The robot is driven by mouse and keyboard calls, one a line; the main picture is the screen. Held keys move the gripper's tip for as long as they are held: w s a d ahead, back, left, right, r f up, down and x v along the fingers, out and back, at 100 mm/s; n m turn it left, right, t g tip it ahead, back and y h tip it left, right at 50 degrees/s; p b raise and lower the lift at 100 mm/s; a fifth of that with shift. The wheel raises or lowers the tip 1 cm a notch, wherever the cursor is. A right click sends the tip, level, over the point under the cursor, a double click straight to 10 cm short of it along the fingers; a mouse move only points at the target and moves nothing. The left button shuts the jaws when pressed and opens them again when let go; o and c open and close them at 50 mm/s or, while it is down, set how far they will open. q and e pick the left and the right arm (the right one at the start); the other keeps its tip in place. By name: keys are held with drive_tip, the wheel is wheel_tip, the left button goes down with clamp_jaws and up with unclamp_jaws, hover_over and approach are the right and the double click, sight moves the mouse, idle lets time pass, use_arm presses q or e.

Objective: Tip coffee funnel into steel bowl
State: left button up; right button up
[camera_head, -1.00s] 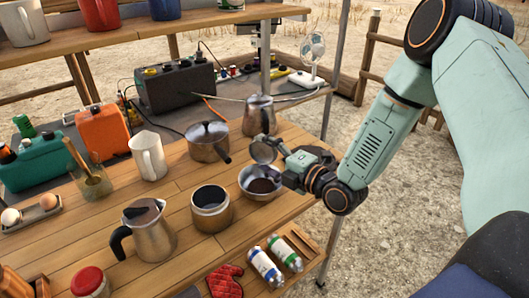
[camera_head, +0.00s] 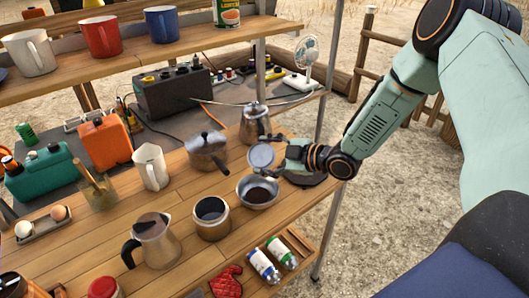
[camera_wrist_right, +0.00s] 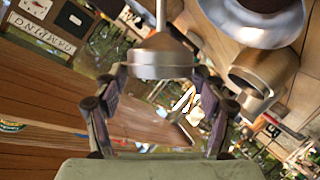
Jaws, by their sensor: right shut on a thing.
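My right gripper (camera_head: 287,157) is shut on the coffee funnel (camera_head: 261,157), a small metal piece with a round face turned toward the head camera. The gripper holds it above and behind the steel bowl (camera_head: 258,206), apart from it. In the right wrist view the funnel (camera_wrist_right: 162,64) sits between the two fingers, its thin stem pointing to the top edge. The steel bowl (camera_wrist_right: 287,33) is at upper right there. Dark brown grounds (camera_head: 257,194) lie in the bowl. The inside of the funnel is not clear. My left gripper is out of view.
A moka pot base (camera_head: 211,220) and moka pot top (camera_head: 155,243) stand left of the bowl. A saucepan (camera_head: 207,155), a steel pot (camera_head: 254,122) and a white jug (camera_head: 151,167) stand behind. Two bottles (camera_head: 272,258) lie at the front right edge.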

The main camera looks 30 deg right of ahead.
drive_tip(key=m+p, duration=0.1)
drive_tip(key=r+m+g+y+p, duration=0.1)
drive_tip(key=r+m+p, duration=0.1)
drive_tip(key=p, duration=0.1)
drive_tip(key=shift+w+d+g+y, duration=0.25)
drive_tip(key=shift+d+g+y, duration=0.05)
drive_tip(key=shift+g+y, duration=0.1)
drive_tip(key=shift+w+d+r+m+g+y+p, duration=0.1)
drive_tip(key=shift+r+m+g+y+p, duration=0.15)
drive_tip(key=shift+m+g+y+p, duration=0.55)
drive_tip(key=shift+t+h, duration=0.3)
drive_tip(key=shift+t, duration=0.1)
